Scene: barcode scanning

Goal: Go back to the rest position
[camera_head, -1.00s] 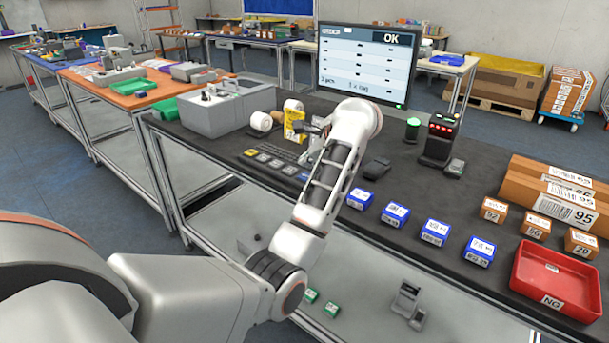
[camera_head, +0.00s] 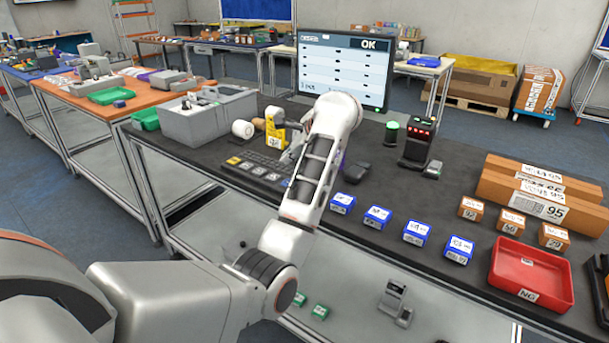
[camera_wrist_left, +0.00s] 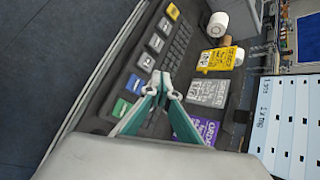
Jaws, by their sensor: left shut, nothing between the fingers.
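My left gripper (camera_head: 288,155) is above the dark table near the keyboard, partly hidden by my forearm. In the left wrist view its two green-grey fingers (camera_wrist_left: 163,88) meet at the tips, with nothing between them. They show over the edge of the keyboard (camera_wrist_left: 178,50), with a grey label card (camera_wrist_left: 208,91) and a purple card (camera_wrist_left: 196,127) beside them. A yellow item with a white label (camera_wrist_left: 220,59) stands apart, beyond the fingertips. It also shows in the head view (camera_head: 274,130). My right gripper is not in view.
A monitor (camera_head: 345,70) reading OK stands behind my arm. Several blue boxes (camera_head: 415,234), small brown boxes, long cartons (camera_head: 535,200) and a red NG tray (camera_head: 530,278) are to the right. A black scanner stand (camera_head: 417,143) is behind.

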